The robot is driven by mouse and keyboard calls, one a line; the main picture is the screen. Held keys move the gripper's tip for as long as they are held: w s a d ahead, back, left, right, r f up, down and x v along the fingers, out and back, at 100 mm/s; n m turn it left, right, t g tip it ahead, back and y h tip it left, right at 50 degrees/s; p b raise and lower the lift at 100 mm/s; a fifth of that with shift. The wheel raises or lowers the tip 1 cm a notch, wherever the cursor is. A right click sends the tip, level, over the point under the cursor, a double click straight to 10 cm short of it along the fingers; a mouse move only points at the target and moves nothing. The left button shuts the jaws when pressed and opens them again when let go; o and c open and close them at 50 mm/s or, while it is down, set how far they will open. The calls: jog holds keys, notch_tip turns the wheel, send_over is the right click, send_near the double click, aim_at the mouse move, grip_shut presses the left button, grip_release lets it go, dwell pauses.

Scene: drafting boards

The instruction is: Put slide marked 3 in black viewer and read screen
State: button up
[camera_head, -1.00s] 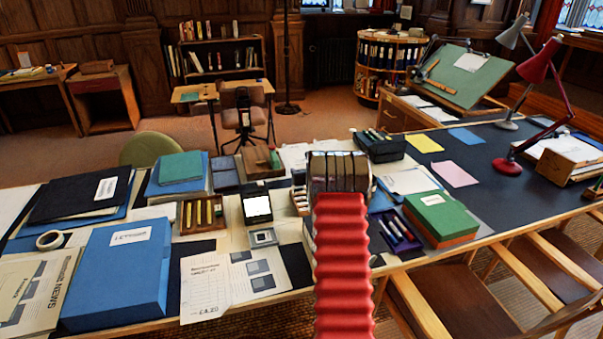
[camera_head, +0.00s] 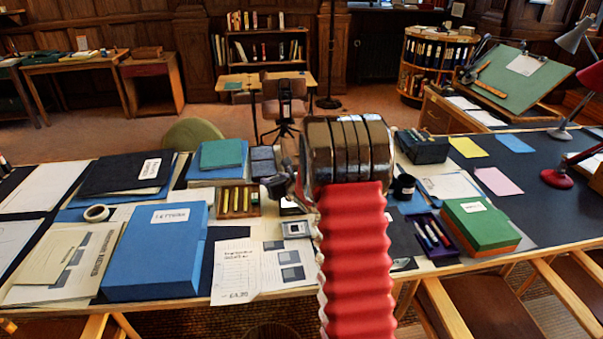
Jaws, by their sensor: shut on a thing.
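The black viewer with its pale lit screen (camera_head: 291,207) is on the table. It is mostly hidden behind my arm, and only a strip at its left shows. A small grey square piece that looks like a slide (camera_head: 296,229) lies on the papers in front of it; no number is readable. Part of my gripper (camera_head: 277,186) shows as a dark, metallic shape just left of my red-sleeved arm, above and beside the viewer. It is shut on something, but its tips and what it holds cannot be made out.
A wooden tray of several yellow-green items (camera_head: 238,212) stands left of the viewer. A blue letters box (camera_head: 155,262) is at the front left. A purple pen tray (camera_head: 430,240) and a green box (camera_head: 480,224) are at the right. Loose papers (camera_head: 236,270) cover the front.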

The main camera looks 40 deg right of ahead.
jog(key=s+a+n+y, duration=0.1)
jog(key=s+a, duration=0.3)
jog(key=a, duration=0.6)
jog(key=s+a+r+n+y, duration=0.1)
jog(key=s+a, duration=0.4)
jog(key=a, duration=0.5)
jog(key=s+a+r+n+y, duration=0.1)
jog(key=s+a+n+y, duration=0.2)
jog(key=a, duration=0.7)
jog(key=shift+s+a+r+y, duration=0.2)
jog(key=shift+s+a+y, duration=0.2)
jog(key=shift+s, duration=0.65)
jog(key=shift+s+d, duration=0.1)
